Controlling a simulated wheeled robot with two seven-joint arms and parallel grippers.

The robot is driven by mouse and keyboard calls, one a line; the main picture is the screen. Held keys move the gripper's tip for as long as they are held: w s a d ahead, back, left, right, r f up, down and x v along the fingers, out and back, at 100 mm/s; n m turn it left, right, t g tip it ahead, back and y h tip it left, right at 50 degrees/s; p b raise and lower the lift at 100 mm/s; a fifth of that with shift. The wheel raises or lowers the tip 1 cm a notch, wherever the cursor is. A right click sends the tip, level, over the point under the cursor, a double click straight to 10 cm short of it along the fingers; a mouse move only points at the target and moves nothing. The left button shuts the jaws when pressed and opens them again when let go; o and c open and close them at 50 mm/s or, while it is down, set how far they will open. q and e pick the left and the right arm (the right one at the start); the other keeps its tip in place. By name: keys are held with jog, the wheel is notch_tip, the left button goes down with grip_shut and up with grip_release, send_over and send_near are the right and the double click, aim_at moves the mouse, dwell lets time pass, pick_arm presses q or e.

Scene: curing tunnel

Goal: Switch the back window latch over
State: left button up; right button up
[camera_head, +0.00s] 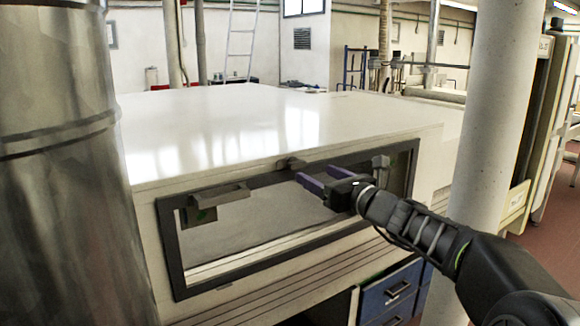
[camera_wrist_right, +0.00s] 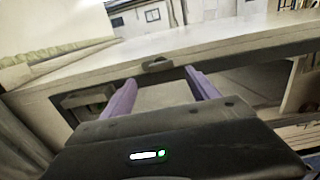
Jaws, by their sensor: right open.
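The long window (camera_head: 300,250) has a dark frame and sits in the side of a white-topped cabinet. A small dark rounded latch (camera_head: 288,163) is at the middle of the frame's top edge; it also shows in the right wrist view (camera_wrist_right: 157,64), just beyond my fingers. My right gripper (camera_head: 312,176) is open, with two purple fingers pointing at the frame's top edge. In the right wrist view the gripper (camera_wrist_right: 160,78) has its fingertips to either side of the latch in the picture; contact cannot be told. My left gripper is out of view.
A grey bracket (camera_head: 218,194) stands out at the window's upper left, and a grey block (camera_head: 380,162) at its right end. A large metal cylinder (camera_head: 65,190) stands at the left. A pale pillar (camera_head: 492,120) stands at the right. Blue drawers (camera_head: 390,291) are below.

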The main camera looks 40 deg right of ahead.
aim_at(299, 166)
jog(key=shift+w+d+f, duration=0.1)
jog(key=shift+f, duration=0.05)
jog(key=w+p, duration=0.2)
jog(key=w, duration=0.4)
jog(key=shift+w, duration=0.85)
jog(key=c, duration=1.4)
